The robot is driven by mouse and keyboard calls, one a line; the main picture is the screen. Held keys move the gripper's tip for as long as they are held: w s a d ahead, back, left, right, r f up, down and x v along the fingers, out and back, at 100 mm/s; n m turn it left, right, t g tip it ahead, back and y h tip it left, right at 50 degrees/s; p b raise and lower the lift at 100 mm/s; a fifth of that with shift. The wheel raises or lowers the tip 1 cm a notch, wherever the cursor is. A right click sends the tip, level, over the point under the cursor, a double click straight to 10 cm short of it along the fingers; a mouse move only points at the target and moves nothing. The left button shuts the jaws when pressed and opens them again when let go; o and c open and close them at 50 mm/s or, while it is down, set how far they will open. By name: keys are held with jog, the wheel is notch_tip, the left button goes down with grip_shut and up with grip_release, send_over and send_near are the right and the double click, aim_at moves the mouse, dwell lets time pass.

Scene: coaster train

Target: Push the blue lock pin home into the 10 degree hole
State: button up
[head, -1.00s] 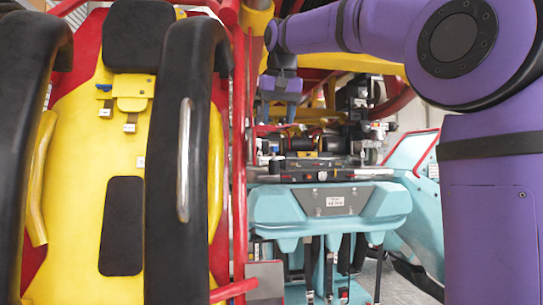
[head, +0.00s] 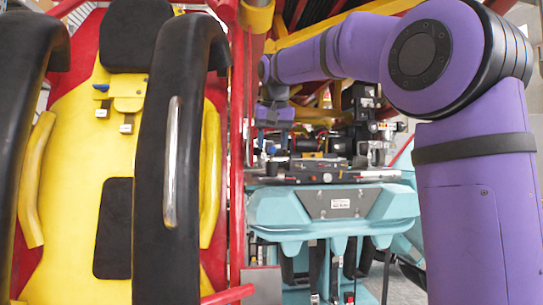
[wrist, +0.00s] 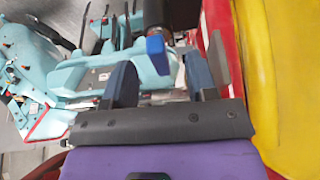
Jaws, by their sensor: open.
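A small blue piece (head: 101,87), which looks like the lock pin, sits at the left end of a yellow bracket (head: 125,104) below the black headrest. Two small tags hang from the bracket; their writing and the holes are too small to make out. My gripper (head: 274,122) is right of the seat, beyond the red post, well apart from the bracket. In the wrist view my gripper (wrist: 160,76) is open, with its two fingers spread. A blue block (wrist: 156,46) shows between and beyond them; I cannot tell whether it is a pin.
A black padded restraint bar (head: 172,150) with a metal handle stands in front of the seat's right side. A red post (head: 237,150) rises between the seat and my gripper. A teal cart (head: 335,208) with tools on top stands to the right, below my arm.

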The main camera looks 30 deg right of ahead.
jog(key=shift+x, duration=1.45)
jog(key=shift+c, duration=0.2)
grip_shut()
jog(key=shift+r, duration=0.15)
jog(key=shift+r, duration=1.3)
jog(key=s+a+r, duration=0.2)
jog(key=s+a, duration=0.7)
jog(key=s, duration=0.4)
jog(key=shift+s+a, duration=0.1)
